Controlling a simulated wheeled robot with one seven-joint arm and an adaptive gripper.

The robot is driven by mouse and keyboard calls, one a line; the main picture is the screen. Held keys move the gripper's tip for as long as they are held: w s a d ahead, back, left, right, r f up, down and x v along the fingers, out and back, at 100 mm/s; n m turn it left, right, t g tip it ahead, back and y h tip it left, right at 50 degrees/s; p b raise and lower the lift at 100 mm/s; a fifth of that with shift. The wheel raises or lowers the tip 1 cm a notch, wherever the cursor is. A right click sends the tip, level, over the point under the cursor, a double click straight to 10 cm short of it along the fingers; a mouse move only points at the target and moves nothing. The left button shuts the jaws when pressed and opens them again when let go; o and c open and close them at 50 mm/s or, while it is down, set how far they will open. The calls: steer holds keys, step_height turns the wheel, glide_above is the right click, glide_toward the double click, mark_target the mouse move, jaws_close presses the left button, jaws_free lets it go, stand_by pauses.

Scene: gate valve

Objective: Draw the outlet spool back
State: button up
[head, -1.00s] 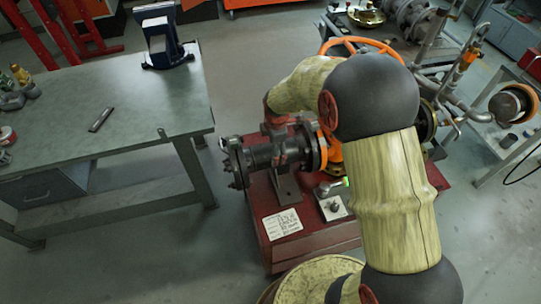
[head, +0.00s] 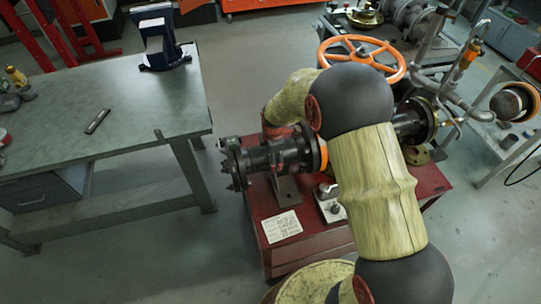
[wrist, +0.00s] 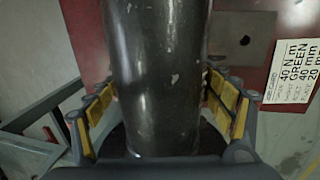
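The outlet spool (head: 262,158) is a dark flanged pipe lying level at the left end of the red skid. Its left end flange (head: 235,163) has bolts around it. Its right flange (head: 303,153) is near the orange valve body (head: 323,155), most of which my arm hides. My gripper (head: 284,133) reaches the spool from above. In the wrist view the dark pipe (wrist: 157,80) runs between the yellow-padded fingers of my gripper (wrist: 158,95), a pad close along each side. The fingers appear closed on it, though contact is hard to see.
The orange handwheel (head: 362,52) stands behind my arm. The red skid (head: 300,246) carries a white label (head: 282,226). A workbench (head: 120,125) with a blue vise (head: 162,40) is at left. Floor is clear between bench and skid.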

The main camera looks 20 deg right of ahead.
steer(key=c, duration=1.3)
steer(key=shift+a+p, duration=0.45)
steer(key=o, duration=1.7)
steer(key=shift+c, duration=0.2)
steer(key=shift+r, duration=0.15)
steer(key=r, duration=0.3)
steer(key=s+r, duration=0.1)
steer(key=r, duration=0.3)
steer(key=s+r, duration=0.1)
steer(key=r, duration=0.3)
steer(key=shift+s+r, duration=0.2)
steer(key=shift+r, duration=0.05)
